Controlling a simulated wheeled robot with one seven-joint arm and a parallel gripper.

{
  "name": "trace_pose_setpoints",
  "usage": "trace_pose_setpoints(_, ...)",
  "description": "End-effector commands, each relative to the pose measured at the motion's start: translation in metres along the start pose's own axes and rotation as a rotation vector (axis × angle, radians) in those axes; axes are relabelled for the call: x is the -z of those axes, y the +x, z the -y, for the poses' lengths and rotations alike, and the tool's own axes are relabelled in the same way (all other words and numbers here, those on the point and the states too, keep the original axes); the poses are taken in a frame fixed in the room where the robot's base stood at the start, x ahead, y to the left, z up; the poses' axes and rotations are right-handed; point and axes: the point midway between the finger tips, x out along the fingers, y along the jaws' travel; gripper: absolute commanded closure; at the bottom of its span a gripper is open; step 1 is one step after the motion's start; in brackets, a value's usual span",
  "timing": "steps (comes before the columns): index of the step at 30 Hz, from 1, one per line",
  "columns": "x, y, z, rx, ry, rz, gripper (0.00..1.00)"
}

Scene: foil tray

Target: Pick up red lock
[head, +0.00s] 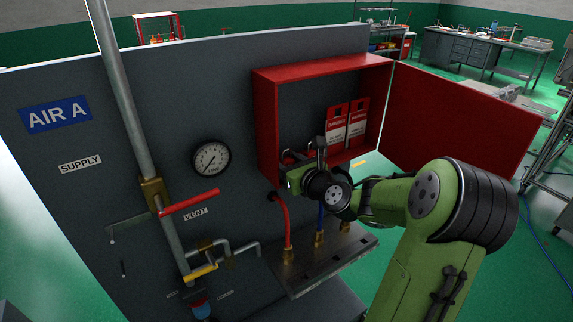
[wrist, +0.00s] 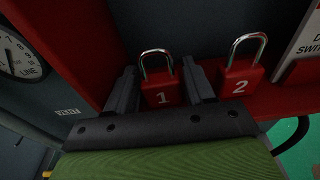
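Two red locks with silver shackles show in the wrist view, side by side against the red cabinet. The red lock marked 1 (wrist: 161,93) sits between the two dark fingers of my gripper (wrist: 161,88). The red lock marked 2 (wrist: 240,78) is just right of the right finger. My gripper is open, with a finger on each side of lock 1; I cannot tell whether either finger touches it. In the head view my gripper (head: 301,158) reaches into the open red cabinet (head: 266,120), and I cannot make out the locks there.
Red and white tags (head: 337,126) hang inside the cabinet, right of my gripper. The cabinet door (head: 455,118) stands open to the right. A gauge (head: 211,159) and pipes with a red handle (head: 190,202) are on the panel at left. A metal shelf (head: 325,262) with hoses is below.

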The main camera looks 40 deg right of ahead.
Motion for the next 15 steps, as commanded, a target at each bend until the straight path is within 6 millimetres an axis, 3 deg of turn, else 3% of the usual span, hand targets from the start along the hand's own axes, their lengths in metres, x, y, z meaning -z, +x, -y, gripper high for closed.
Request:
trace_pose_setpoints(1, 0.0002, -0.0002, 0.0002, 0.000, 0.000, 0.000, 0.53)
trace_pose_setpoints(8, 0.0005, -0.0005, 0.0002, 0.000, -0.001, -0.001, 0.87)
trace_pose_setpoints(15, -0.0004, -0.0013, 0.0002, 0.000, -0.002, -0.002, 0.87)
